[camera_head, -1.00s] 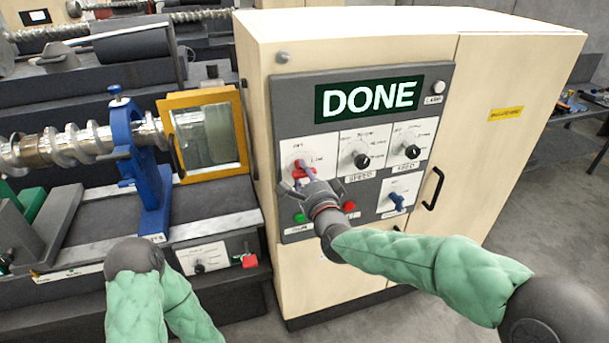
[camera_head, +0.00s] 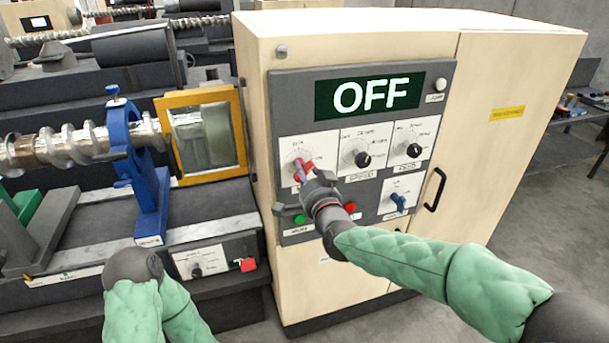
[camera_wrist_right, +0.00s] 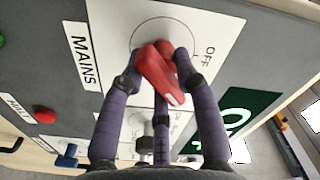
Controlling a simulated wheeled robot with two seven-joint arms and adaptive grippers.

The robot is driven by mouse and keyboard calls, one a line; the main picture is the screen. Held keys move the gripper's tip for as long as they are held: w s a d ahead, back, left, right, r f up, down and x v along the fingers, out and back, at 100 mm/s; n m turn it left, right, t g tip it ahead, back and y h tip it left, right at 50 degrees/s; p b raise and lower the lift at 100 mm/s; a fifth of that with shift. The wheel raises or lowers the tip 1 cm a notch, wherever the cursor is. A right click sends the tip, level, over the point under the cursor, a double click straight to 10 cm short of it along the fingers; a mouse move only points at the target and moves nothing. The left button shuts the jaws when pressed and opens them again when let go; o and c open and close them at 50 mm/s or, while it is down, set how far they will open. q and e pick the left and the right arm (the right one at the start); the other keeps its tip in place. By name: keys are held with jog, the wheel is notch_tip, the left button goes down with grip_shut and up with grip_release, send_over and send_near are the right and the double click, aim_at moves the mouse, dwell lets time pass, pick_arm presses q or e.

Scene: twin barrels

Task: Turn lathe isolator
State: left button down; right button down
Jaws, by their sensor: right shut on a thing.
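The isolator is a red handle (camera_head: 303,172) on a white plate at the upper left of the grey control panel (camera_head: 290,112). In the right wrist view the red handle (camera_wrist_right: 161,72) sits on a round dial, with a plate marked MAINS (camera_wrist_right: 83,55) and the word OFF beside it. My right gripper (camera_head: 304,174) is shut on the red handle, its purple fingers (camera_wrist_right: 160,65) on both sides of it. The panel display (camera_head: 370,95) reads OFF. My left gripper is not visible; only my left arm shows at the bottom left of the head view.
Two black knobs (camera_head: 363,159) and a blue switch (camera_head: 398,201) sit right of the handle. A green button (camera_head: 299,219) and a red button (camera_head: 350,207) lie below. A lathe with a blue steady rest (camera_head: 148,200) and yellow-framed guard (camera_head: 243,130) stands left.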

jog(key=n, duration=0.4)
jog(key=shift+f+n, duration=0.3)
jog(key=shift+f, duration=0.05)
jog(key=shift+d+r+n+p, duration=0.1)
jog(key=shift+n+p, duration=0.55)
jog(key=shift+n, duration=1.95)
jog(key=c, duration=1.1)
grip_release()
jog(key=shift+o, duration=0.3)
jog(key=shift+d+r, duration=0.15)
jog(key=shift+s+r, duration=0.1)
jog(key=shift+r, duration=0.05)
jog(key=v, duration=1.1)
jog(key=shift+s, duration=0.35)
jog(key=shift+d, duration=0.1)
